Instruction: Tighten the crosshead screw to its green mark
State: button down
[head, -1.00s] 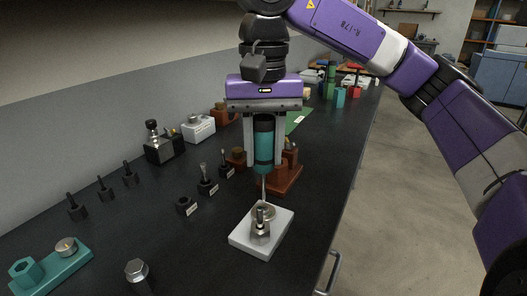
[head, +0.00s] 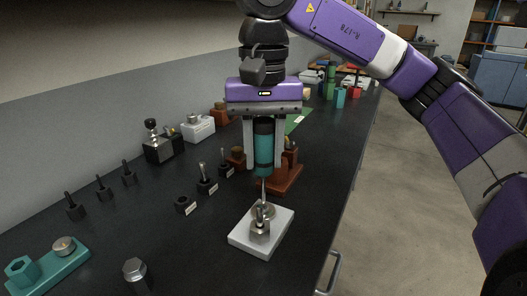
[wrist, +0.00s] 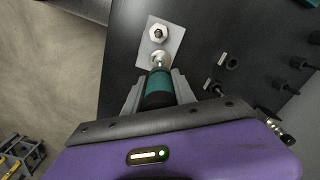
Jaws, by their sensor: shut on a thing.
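My gripper (head: 264,160) is shut on the teal-and-black handle of a screwdriver (head: 264,146), held upright with its thin shaft pointing down. A pale plate (head: 245,240) lies on the bench below. It bears a round metal screw head (head: 268,209) at the back and a hex-headed metal piece (head: 260,228) in front. The shaft tip is at or just above the round head; I cannot tell whether it sits in the slot. The wrist view shows the handle (wrist: 159,84) between the fingers, with the round head (wrist: 160,58) just beyond. I can see no green mark.
A brown wooden stand (head: 287,180) is close behind the screwdriver. Small black labelled holders (head: 186,205) stand to the left. A teal block (head: 60,265) and a hex bolt (head: 135,270) are at the front left. The bench's right edge is near the plate.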

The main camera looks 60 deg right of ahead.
jog(key=shift+f+b, duration=0.5)
jog(key=shift+f, duration=0.1)
jog(key=m+b, duration=0.1)
jog(key=m, duration=0.3)
dwell(0.3)
jog(key=shift+m+b, duration=0.35)
jog(key=shift+m, duration=0.75)
jog(key=shift+w+m, duration=0.1)
jog(key=shift+m, duration=0.8)
jog(key=m+b, duration=0.1)
jog(key=m, duration=0.2)
jog(key=shift+m, duration=0.4)
